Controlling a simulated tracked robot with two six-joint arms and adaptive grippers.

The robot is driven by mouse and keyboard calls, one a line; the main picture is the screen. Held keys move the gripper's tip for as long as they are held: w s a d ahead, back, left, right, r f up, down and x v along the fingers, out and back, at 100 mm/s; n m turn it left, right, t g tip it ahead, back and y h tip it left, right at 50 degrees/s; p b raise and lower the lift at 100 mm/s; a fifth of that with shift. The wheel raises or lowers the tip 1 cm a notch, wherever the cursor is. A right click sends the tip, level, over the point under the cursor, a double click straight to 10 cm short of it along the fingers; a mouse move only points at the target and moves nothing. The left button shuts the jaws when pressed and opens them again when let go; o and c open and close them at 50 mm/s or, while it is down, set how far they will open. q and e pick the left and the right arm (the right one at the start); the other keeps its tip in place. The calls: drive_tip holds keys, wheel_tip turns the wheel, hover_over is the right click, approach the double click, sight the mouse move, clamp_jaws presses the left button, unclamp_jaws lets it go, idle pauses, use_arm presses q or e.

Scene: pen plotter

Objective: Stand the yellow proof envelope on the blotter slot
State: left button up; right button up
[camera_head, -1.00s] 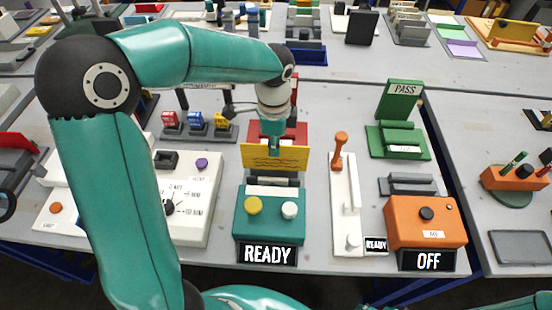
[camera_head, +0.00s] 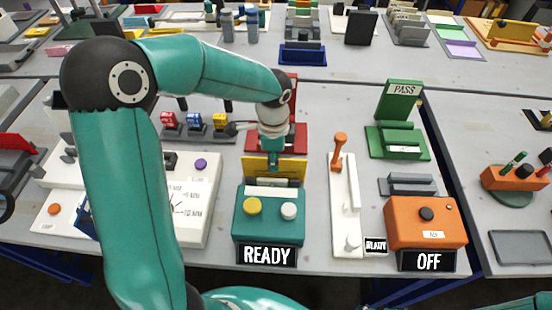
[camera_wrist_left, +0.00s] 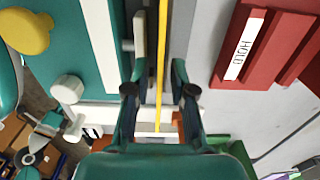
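The yellow proof envelope (camera_head: 255,168) stands upright behind the teal READY machine (camera_head: 268,225), its lower edge hidden by the machine. In the left wrist view the envelope (camera_wrist_left: 161,60) shows edge-on as a thin yellow strip between my left fingers. My left gripper (camera_head: 274,160) reaches down over the envelope's top. In the left wrist view its fingertips (camera_wrist_left: 160,72) stand on either side of the strip with a visible gap on both sides. The blotter slot cannot be made out clearly; grey parts (camera_wrist_left: 180,35) lie beside the envelope. My right gripper is not in view.
A red HOLD block (camera_wrist_left: 240,50) stands close behind the envelope. A white lever plate (camera_head: 345,215), an orange OFF box (camera_head: 426,222) and a green PASS stand (camera_head: 398,140) are to the right. Small coloured blocks (camera_head: 195,122) sit at the left.

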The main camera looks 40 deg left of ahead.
use_arm(q)
drive_tip(key=shift+r, duration=0.1)
wheel_tip(320, 180, up, 12)
drive_tip(key=shift+p, duration=0.3)
idle(0.4)
idle(0.4)
